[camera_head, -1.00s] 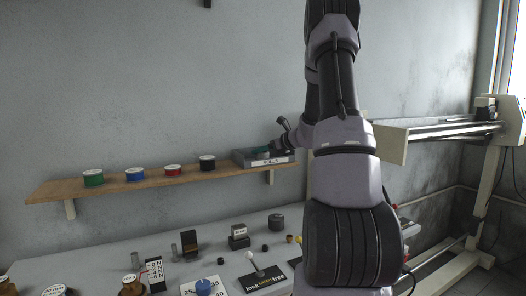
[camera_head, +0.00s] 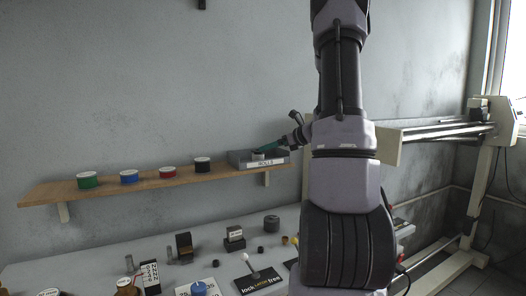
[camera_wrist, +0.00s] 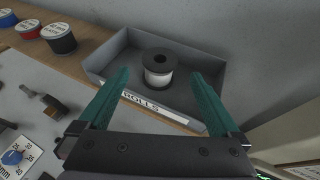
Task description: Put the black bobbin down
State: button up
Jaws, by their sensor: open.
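A bobbin with black flanges and a white winding (camera_wrist: 158,72) stands upright in the grey tray labelled ROLLS (camera_wrist: 205,55). In the head view the tray (camera_head: 240,161) sits at the right end of the shelf, with the bobbin (camera_head: 258,156) small inside it. My gripper (camera_wrist: 161,78) is open, its teal fingers apart on either side of the bobbin in the wrist view, with visible gaps. In the head view my gripper (camera_head: 267,147) is just above the tray. Another, all-dark spool with a white top (camera_head: 202,166) stands on the shelf left of the tray.
Red (camera_head: 168,173), blue (camera_head: 129,177) and green (camera_head: 87,182) spools stand along the wooden shelf (camera_head: 50,193). The bench below holds several small parts and a lock/free lever (camera_head: 256,274). The wall is close behind the tray.

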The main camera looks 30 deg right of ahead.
jog(key=s+a+r+n+g+y, duration=0.1)
jog(key=s+a+r+n+g, duration=0.25)
jog(key=s+a+n, duration=0.45)
jog(key=s+a+r+n+g, duration=0.2)
jog(key=s+a+r+n, duration=0.35)
jog(key=a, duration=0.35)
jog(key=s+a+n+h, duration=0.2)
jog(key=s+n, duration=0.5)
jog(key=s, duration=0.1)
jog(key=s+a+r+n+h, duration=0.1)
jog(key=s+a+n+h, duration=0.1)
jog(key=s+n, duration=0.4)
jog(key=s, duration=0.3)
jog(key=shift+a+r+n+h, duration=0.15)
jog(key=shift+r+n+h, duration=0.15)
jog(key=shift+n, duration=0.05)
